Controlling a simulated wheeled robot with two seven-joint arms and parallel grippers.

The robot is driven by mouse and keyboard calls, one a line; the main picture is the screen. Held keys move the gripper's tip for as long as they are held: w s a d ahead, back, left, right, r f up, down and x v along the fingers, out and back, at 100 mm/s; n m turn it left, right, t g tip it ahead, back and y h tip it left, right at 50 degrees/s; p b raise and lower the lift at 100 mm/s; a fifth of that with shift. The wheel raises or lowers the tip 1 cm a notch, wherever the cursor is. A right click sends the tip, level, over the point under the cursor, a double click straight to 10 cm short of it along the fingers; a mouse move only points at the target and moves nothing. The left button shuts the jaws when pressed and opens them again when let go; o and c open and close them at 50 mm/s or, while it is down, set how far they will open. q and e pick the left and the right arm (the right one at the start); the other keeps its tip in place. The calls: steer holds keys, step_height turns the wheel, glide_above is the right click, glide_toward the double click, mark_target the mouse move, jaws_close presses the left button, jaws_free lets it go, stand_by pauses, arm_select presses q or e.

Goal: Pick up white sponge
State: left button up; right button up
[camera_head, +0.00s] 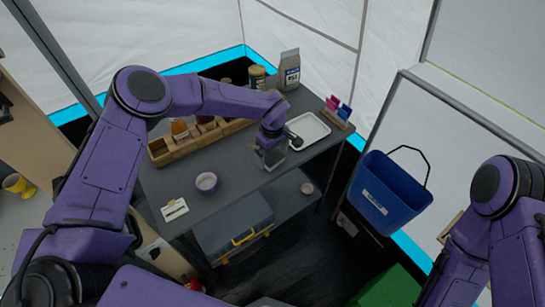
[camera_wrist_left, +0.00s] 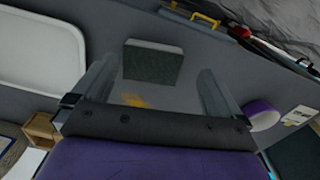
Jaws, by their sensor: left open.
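The sponge (camera_wrist_left: 152,66) is a small block with a pale top strip and a dark grey-green face. It sits on the grey table top (camera_head: 235,172). In the left wrist view it lies ahead of my left gripper (camera_wrist_left: 158,88), between the lines of the two spread fingers, with a visible gap on each side. In the head view my left gripper (camera_head: 271,157) is low over the table and largely hides the sponge. The left gripper is open and holds nothing. My right arm shows at the right edge of the head view, but its gripper is out of frame.
A white tray (camera_head: 307,130) lies just right of the left gripper. A wooden rack (camera_head: 170,150) with jars stands behind. A small purple-white bowl (camera_head: 206,182) and a card (camera_head: 174,210) are to the left. A blue bin (camera_head: 390,190) is beyond the table's right side.

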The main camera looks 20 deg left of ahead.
mark_target(274, 158)
arm_select(q)
steer(key=f, duration=0.1)
steer(key=w+f, duration=0.1)
steer(key=f, duration=0.2)
steer(key=shift+w+d, duration=0.15)
steer(key=shift+w, duration=0.1)
steer(key=shift+s+r, duration=0.2)
steer(key=shift+s, duration=0.1)
steer(key=shift+c, duration=0.3)
steer(key=c, duration=0.9)
steer(key=shift+o, duration=0.2)
arm_select(e)
steer(key=shift+w+r, duration=0.4)
steer(key=shift+r, duration=0.15)
arm_select(q)
steer(key=shift+r, duration=0.1)
steer(key=shift+w+r, duration=0.15)
steer(key=shift+r, duration=0.25)
steer(key=s+d+r+b, duration=0.5)
steer(key=s+r, duration=0.7)
steer(key=s, duration=0.1)
arm_select(e)
step_height(274, 158, down, 5)
steer(key=shift+f, duration=0.2)
